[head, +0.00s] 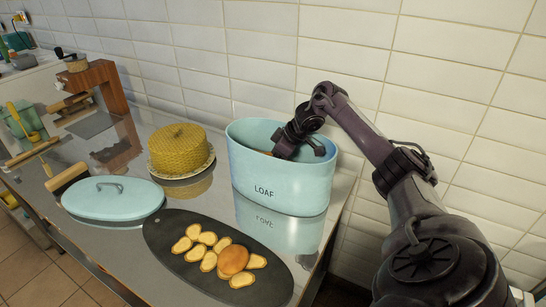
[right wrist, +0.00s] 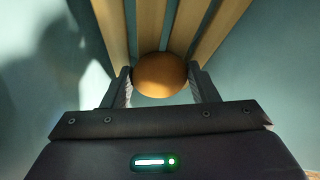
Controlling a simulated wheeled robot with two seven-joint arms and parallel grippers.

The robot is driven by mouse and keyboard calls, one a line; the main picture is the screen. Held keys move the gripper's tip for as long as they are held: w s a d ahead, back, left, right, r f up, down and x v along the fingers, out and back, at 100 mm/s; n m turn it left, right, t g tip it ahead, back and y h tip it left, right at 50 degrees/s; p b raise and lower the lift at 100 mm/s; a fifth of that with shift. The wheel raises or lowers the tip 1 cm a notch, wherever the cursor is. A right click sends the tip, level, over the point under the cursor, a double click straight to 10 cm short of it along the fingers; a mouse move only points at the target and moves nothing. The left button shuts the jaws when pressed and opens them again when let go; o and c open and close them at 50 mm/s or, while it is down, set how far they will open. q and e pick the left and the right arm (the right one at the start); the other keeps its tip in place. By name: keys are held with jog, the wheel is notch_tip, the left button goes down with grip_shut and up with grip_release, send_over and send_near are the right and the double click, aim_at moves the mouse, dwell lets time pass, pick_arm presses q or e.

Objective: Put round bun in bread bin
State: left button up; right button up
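The light blue oval bread bin (head: 280,182), marked LOAF, stands uncovered on the counter. My right gripper (head: 285,148) reaches down into its opening, and the rim hides the fingertips in the head view. In the right wrist view a round brown bun (right wrist: 160,76) sits between the fingers of my right gripper (right wrist: 160,88), with both fingers against its sides. Wooden slats (right wrist: 150,25) and blue walls lie around it. I cannot tell whether the bun touches the slats. My left gripper is not in view.
A light blue lid (head: 90,208) with a handle lies on the counter at left. A dark oval board (head: 170,230) holds a round bun (head: 233,260) and several bread slices (head: 200,240). A yellow woven dome (head: 180,150) stands left of the bin. Tiled wall is behind.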

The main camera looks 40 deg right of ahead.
jog(key=o, duration=0.4)
jog(key=b+v, duration=0.1)
jog(key=v, duration=0.3)
jog(key=shift+s+d+r, duration=0.1)
jog(key=shift+d+r, duration=0.1)
jog(key=shift+r, duration=0.1)
jog(key=p+v, duration=0.1)
jog(key=v, duration=0.6)
jog(key=shift+s+r, duration=0.1)
jog(key=shift+r, duration=0.15)
